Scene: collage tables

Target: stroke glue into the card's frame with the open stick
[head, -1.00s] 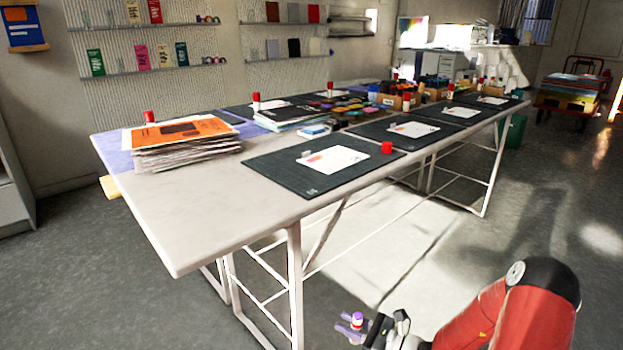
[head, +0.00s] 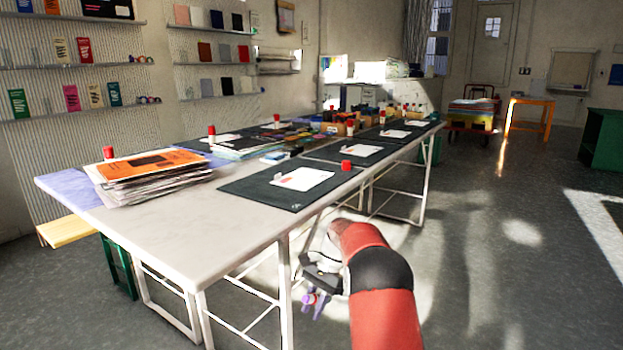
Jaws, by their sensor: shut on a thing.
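A white card (head: 302,179) lies on the nearest dark mat (head: 250,190) on the long table. It has a small coloured patch near its left side; its frame is too small to make out. A red cap (head: 347,165) stands at the mat's right corner. My gripper (head: 315,300) is low in front of the table, below tabletop height and right of the near leg. It is shut on the open glue stick (head: 309,298), a small purple and white thing with a bit of red, apart from the card. Its tip is hard to make out.
The pale table (head: 150,220) has a bare near corner. A stack of papers with an orange top sheet (head: 150,163) is at its left. More mats, cards and red-capped sticks (head: 350,127) run toward the back. Open floor (head: 480,250) lies to the right.

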